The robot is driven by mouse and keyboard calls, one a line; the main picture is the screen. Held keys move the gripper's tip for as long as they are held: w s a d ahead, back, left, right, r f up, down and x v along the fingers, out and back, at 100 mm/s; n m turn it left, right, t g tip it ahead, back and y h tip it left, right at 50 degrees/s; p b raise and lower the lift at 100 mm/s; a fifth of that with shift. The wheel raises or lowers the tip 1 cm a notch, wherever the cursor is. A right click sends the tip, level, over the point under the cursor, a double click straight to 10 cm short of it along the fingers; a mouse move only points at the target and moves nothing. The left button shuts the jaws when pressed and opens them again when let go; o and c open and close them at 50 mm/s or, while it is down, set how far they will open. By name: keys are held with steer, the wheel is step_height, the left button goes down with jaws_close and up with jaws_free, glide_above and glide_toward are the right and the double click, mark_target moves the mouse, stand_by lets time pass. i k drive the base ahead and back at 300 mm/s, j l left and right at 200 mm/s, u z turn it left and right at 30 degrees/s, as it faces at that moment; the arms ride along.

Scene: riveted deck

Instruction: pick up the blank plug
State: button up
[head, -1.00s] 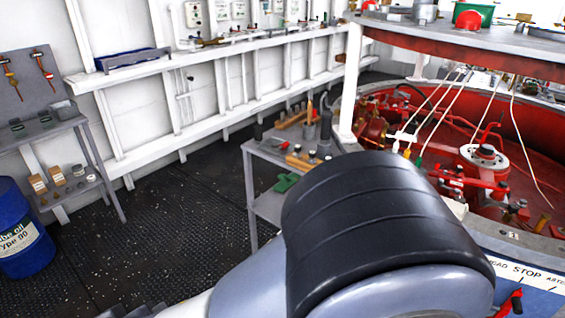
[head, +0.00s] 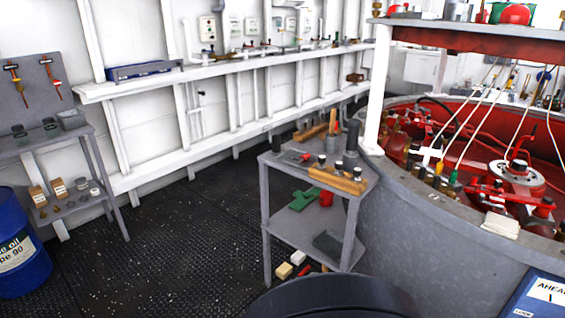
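I cannot pick out the blank plug for sure; the small parts are too small to tell apart. Small dark and metal cylinders stand on the grey metal table (head: 276,188) in the middle, around a wooden block (head: 337,180) with several parts set in it. Other small parts lie on the lower shelf of the grey rack (head: 97,172) at the left. My gripper is not in view. A dark rounded part of my arm shows at the bottom edge.
A blue oil drum (head: 22,250) stands at the far left. A round grey-walled housing (head: 405,225) with a red inside fills the right. A long white shelf (head: 240,73) runs along the wall. The dark deck (head: 165,240) between rack and table is clear.

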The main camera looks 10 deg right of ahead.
mark_target(303, 158)
steer(key=i+z, duration=0.3)
steer(key=z, duration=0.15)
steer(key=i+j+z, duration=0.1)
steer(key=i+z, duration=0.35)
steer(key=i+j+z, duration=0.15)
steer(key=z, duration=0.3)
steer(key=i+j+z, duration=0.1)
steer(key=i+j, duration=0.4)
steer(key=j, duration=0.15)
